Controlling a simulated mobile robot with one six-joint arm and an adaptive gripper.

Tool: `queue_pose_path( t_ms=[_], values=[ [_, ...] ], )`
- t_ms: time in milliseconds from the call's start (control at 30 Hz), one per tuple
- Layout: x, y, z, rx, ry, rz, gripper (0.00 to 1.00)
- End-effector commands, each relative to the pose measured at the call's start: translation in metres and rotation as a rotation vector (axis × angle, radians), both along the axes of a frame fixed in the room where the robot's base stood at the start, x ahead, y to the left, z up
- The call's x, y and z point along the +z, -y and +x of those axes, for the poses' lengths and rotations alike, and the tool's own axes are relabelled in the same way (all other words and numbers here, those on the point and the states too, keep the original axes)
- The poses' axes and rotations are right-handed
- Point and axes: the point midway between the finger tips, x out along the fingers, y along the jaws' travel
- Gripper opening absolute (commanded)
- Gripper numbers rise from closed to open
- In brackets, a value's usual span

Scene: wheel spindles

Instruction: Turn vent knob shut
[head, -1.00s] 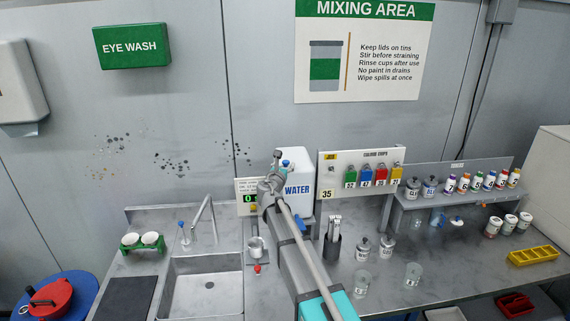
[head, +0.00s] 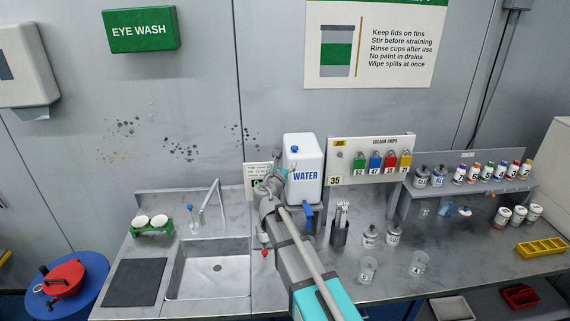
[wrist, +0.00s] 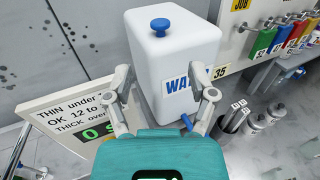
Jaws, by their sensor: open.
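The white water container (head: 303,175) stands upright on the counter against the wall, with "WATER" on its front. Its blue vent knob (head: 295,149) sits on top and shows clearly in the wrist view (wrist: 160,26). A blue tap (head: 308,211) is low on the container's front. My gripper (wrist: 167,86) is open and empty, its fingers spread in front of the container. The knob lies beyond the fingertips, with nothing between them. In the head view my arm covers the container's lower left.
A display sign (wrist: 85,115) stands left of my gripper. The colour chips board (head: 368,160) is close on the container's right. A cup of tools (head: 340,228), lidded tins (head: 370,237) and clear cups (head: 368,270) stand right of my arm. A sink (head: 208,275) is left.

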Motion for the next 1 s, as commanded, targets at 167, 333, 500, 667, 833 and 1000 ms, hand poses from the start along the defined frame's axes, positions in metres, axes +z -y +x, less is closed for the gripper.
queue_pose_path(
  t_ms=[167,333,500,667,833,1000],
  values=[
    [-0.001,0.001,0.000,-0.002,0.000,0.005,0.72],
    [-0.009,0.014,-0.005,-0.035,0.000,0.079,0.72],
    [-0.033,0.049,-0.021,-0.135,0.002,0.292,0.72],
    [-0.073,0.095,-0.049,-0.306,0.018,0.614,0.72],
    [-0.126,0.141,-0.092,-0.558,0.055,1.002,0.72],
    [-0.178,0.170,-0.141,-0.849,0.108,1.355,0.72]
  ],
)
